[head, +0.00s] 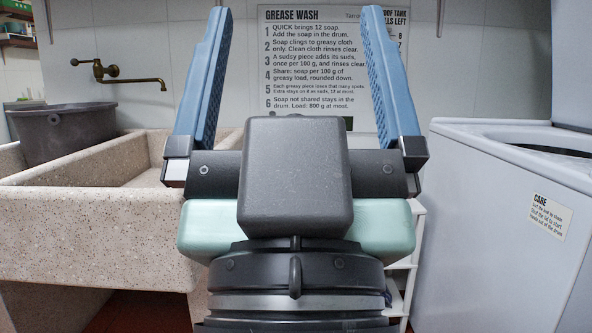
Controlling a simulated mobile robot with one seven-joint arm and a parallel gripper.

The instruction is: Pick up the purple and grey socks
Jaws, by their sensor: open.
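My gripper (297,14) fills the middle of the head view, pointing up, with its two blue fingers wide apart and nothing between them. No purple and grey socks can be made out in this view. My gripper's body hides much of the middle, including most of a white shelf rack (417,225) behind it. A small dark bit shows at the rack's lower level, too little to tell what it is.
A speckled stone sink (90,235) stands at left, with a dark grey tub (62,134) on it and a brass tap (125,73) above. A white washing machine (490,230) stands at right. A "Grease Wash" sign (315,60) is on the tiled wall.

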